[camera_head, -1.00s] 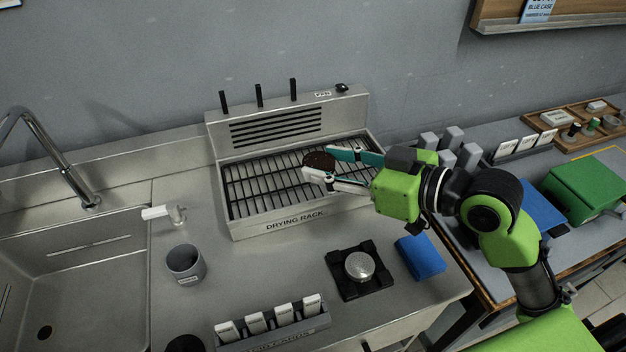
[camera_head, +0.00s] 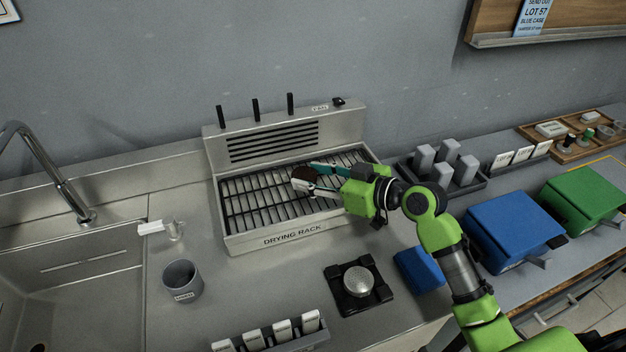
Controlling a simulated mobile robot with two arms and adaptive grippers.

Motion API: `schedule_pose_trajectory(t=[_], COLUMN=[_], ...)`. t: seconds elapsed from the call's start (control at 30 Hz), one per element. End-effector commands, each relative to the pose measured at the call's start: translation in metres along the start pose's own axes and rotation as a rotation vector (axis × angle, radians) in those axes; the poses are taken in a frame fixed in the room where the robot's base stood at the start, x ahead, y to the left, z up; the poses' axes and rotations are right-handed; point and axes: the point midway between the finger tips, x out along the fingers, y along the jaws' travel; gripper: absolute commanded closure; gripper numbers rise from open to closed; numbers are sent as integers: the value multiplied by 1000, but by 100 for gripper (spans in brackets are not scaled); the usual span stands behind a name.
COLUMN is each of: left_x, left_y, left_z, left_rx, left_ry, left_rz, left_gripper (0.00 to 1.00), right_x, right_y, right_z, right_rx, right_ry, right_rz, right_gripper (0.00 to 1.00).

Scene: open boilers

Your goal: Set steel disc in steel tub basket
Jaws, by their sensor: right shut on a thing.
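My right gripper (camera_head: 303,181) is shut on a small round piece (camera_head: 304,173) with a dark brown face, partly hidden by the fingers. It is over the wire grid of the steel drying rack (camera_head: 290,237); I cannot tell whether the piece touches the grid. I cannot tell whether this piece is the steel disc. A silver, finely textured round top (camera_head: 358,281) sits on a square black stand (camera_head: 350,307) in front of the rack. No other basket is clearly seen; the rack is a shallow steel tub with a wire grid. My left gripper is out of view.
A sink with a tap (camera_head: 45,165) is at left. A grey cup (camera_head: 182,281), a white-handled fitting (camera_head: 160,228) and a card holder (camera_head: 270,335) stand on the counter. A blue block (camera_head: 418,270), grey posts (camera_head: 443,165), a blue case (camera_head: 512,225) and a green case (camera_head: 582,198) are at right.

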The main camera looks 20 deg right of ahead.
Motion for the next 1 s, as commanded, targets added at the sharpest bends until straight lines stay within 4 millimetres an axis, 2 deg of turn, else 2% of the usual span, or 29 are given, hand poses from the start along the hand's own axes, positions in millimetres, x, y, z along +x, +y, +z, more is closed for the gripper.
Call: schedule_pose_trajectory(t=[0.13,0.5,0.53,0.57,1.0], left_x=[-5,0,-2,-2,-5], left_y=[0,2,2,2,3], left_z=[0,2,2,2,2], left_rx=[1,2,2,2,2], left_ry=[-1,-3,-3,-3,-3], left_rz=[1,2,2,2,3], left_gripper=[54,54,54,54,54], right_x=[4,5,5,5,2], right_y=[0,0,0,0,0], right_z=[13,19,18,18,14], right_rx=[3,-1,0,0,0], right_ry=[1,1,0,0,-1], right_rz=[2,2,2,2,2], right_gripper=[85,85,53,45,44])
